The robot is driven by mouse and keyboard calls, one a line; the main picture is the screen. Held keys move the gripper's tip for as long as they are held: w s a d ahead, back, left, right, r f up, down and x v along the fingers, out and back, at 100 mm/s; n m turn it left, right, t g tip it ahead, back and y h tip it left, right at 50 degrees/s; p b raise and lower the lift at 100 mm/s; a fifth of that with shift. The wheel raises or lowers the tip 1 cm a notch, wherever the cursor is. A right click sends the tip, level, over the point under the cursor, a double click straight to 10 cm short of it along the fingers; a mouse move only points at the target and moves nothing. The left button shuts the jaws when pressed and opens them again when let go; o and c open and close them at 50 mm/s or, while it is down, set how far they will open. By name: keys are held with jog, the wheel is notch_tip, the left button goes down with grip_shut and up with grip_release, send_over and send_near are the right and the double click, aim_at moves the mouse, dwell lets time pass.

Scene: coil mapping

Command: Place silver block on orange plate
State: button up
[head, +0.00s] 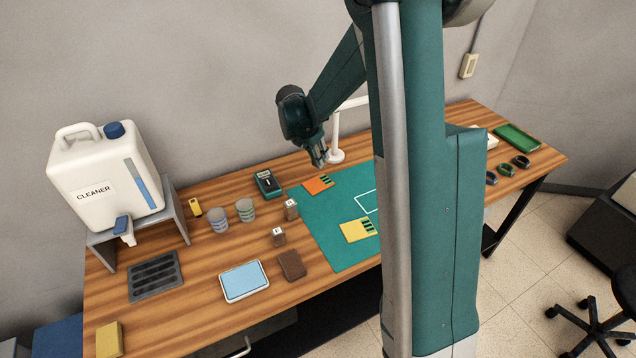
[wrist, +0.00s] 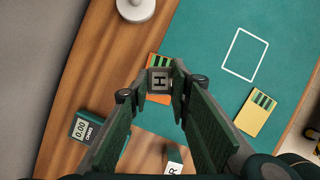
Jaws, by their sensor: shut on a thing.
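My gripper (wrist: 165,85) is shut on a silver block (wrist: 159,79) marked "H" in the wrist view. In the head view my gripper (head: 318,158) hangs above the far-left part of the green mat, and the block cannot be told apart from the fingers. The orange plate (head: 315,186) with dark green stripes lies flat at the mat's far-left edge. In the wrist view the orange plate (wrist: 154,61) shows behind the held block, which partly covers it. I cannot tell the exact gap between block and plate.
A yellow plate (head: 354,231) lies on the green mat (head: 326,230). Two small metal blocks (head: 291,209) (head: 278,236) stand left of the mat, near two cups (head: 245,210). A meter (head: 267,184) and a white lamp base (head: 335,156) stand near the orange plate.

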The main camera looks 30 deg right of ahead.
jog(key=shift+f, duration=3.05)
jog(key=shift+f, duration=0.15)
jog(key=shift+f+b, duration=0.35)
jog(key=shift+f, duration=1.4)
jog(key=shift+f, duration=0.2)
jog(key=o, duration=0.9)
jog(key=shift+r, duration=0.2)
jog(key=shift+p+v, duration=0.45)
jog(key=shift+v, duration=5.6)
jog(key=shift+w, duration=0.1)
